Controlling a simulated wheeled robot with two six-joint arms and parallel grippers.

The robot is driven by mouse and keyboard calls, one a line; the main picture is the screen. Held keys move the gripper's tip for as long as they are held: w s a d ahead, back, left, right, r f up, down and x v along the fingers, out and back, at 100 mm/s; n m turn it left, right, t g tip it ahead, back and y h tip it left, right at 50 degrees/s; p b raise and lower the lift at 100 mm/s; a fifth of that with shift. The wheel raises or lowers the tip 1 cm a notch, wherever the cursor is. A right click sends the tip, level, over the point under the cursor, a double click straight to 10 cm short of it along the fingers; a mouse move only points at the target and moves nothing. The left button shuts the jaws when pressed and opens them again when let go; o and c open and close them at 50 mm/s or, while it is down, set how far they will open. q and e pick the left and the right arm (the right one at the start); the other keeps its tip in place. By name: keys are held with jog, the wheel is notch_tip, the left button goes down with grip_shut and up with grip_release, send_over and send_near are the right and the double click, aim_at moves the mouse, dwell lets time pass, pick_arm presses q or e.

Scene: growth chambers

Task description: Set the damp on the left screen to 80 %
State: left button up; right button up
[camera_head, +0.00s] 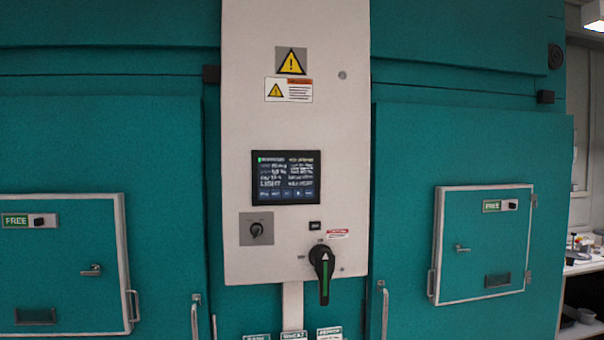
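One screen (286,177) shows in the head view, set in a white control panel (240,120) between two teal chamber fronts. It is dark, with several lines of small white text, a green mark at its upper left and a row of buttons along the bottom. The text is too small to read, so I cannot tell the damp value. I cannot tell whether this is the left screen; no other screen is in view. Neither of my grippers is in view.
Below the screen are a small knob (256,229) on a grey plate and a black rotary handle (323,272) with a green stripe. Hatches marked FREE stand at left (70,270) and right (485,240). A shelf with small items (585,262) is at far right.

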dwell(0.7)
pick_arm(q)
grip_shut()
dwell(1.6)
